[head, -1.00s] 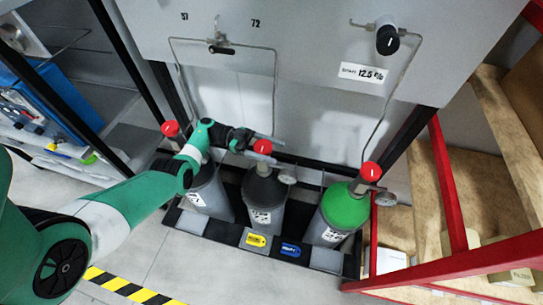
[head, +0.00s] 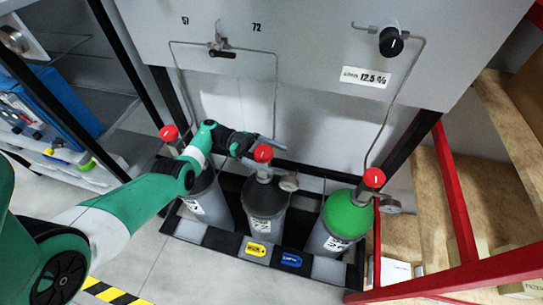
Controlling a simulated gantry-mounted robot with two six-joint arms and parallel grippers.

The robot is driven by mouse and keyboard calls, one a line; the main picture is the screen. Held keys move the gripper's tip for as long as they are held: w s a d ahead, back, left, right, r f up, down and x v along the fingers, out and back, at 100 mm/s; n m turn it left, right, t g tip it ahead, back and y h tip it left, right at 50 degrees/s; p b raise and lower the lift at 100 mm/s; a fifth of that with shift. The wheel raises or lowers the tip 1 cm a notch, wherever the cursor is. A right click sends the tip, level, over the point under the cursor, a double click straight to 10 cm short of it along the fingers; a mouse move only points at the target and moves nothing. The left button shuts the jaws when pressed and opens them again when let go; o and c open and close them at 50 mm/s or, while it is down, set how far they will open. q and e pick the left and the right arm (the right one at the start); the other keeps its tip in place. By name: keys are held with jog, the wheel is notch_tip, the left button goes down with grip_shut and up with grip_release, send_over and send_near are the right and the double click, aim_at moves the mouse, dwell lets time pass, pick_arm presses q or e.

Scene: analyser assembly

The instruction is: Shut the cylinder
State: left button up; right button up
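Three gas cylinders stand in a row in a dark rack, each with a red valve knob on top. The left one (head: 207,205) is grey with a red knob (head: 168,132). The middle one (head: 268,197) is dark grey with a red knob (head: 263,153). The right one (head: 346,213) has a green shoulder and a red knob (head: 374,178). My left gripper (head: 264,149) is at the middle knob, with its fingers apart and the knob between them. A gap shows behind the knob; contact in front is unclear. My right gripper is out of view.
A grey panel (head: 300,50) with thin pipes and a black regulator knob (head: 390,41) rises behind the cylinders. Gauges sit beside the middle and right valves. A red frame (head: 455,190) and wooden shelves stand at right. Yellow and blue labels mark the rack front.

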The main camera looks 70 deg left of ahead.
aim_at(255, 150)
pick_arm(q)
jog(key=shift+a, duration=0.1)
jog(key=shift+b+v, duration=2.15)
jog(key=shift+v, duration=1.55)
